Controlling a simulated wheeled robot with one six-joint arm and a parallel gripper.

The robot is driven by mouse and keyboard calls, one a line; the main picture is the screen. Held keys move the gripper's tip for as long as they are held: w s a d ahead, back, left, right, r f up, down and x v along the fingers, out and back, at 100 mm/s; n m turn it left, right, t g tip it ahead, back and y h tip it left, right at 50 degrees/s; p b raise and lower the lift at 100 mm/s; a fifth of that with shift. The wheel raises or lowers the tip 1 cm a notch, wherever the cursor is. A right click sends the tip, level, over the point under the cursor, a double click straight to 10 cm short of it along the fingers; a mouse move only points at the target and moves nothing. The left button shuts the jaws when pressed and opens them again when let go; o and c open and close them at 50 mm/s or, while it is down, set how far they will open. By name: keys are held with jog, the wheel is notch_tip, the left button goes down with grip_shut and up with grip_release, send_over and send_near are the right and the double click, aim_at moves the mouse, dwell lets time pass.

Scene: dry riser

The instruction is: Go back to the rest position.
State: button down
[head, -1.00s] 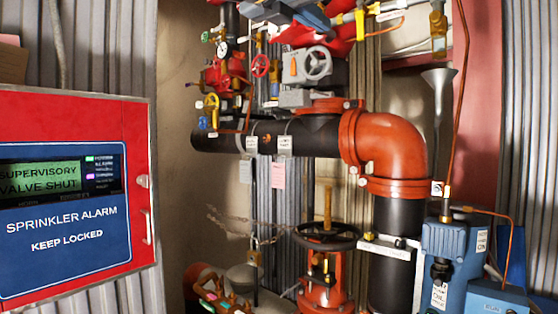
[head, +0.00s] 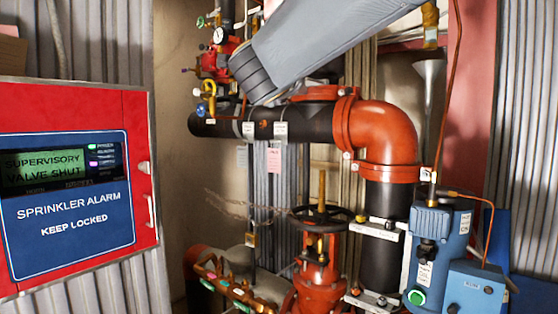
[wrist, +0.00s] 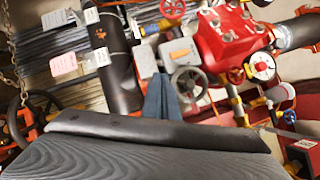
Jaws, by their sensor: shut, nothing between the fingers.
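My gripper (wrist: 163,97) shows in the wrist view as two blue-grey fingers pressed together, shut and empty. Behind them are a grey handwheel (wrist: 188,84) and red valve body (wrist: 228,45); contact with them cannot be made out. In the head view my grey arm crosses the top middle, in front of the upper pipework. My gripper itself cannot be made out there. A red valve with a black handwheel (head: 322,217) and upright brass stem stands below the arm, clear of it. The dark handwheel also shows at the left of the wrist view (wrist: 25,118).
A red alarm cabinet (head: 140,185) on the left reads "supervisory valve shut". A black pipe (head: 305,124) with a red elbow (head: 385,140) runs behind my arm. A blue machine (head: 440,245) stands at the right. A chain (head: 232,205) hangs left of the handwheel. Tags hang below the pipe.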

notch_tip(320, 180, down, 18)
jog(key=w+f+n+g+y+p, duration=0.15)
jog(key=n+g+y, duration=0.3)
jog(key=n, duration=0.65)
jog(key=s+d+f+n+g, duration=0.2)
jog(key=s+d+f+n, duration=0.1)
jog(key=f, duration=0.4)
jog(key=s+d+f+n+g, duration=0.2)
jog(key=s+f+n+g, duration=0.1)
jog(key=f, duration=0.5)
jog(key=s+d+f+n+g+h+p, duration=0.1)
jog(key=s+d+f+n+g, duration=0.2)
jog(key=s+f, duration=0.6)
jog(key=s+d+f+n+g, duration=0.4)
jog(key=s+d+f+g, duration=0.3)
jog(key=s, duration=1)
jog(key=d+f, duration=0.3)
jog(key=shift+s+d+f+h+p, duration=0.15)
jog(key=shift+d+f+h+p, duration=0.05)
jog(key=shift+d+h+p, duration=0.15)
jog(key=shift+g, duration=0.25)
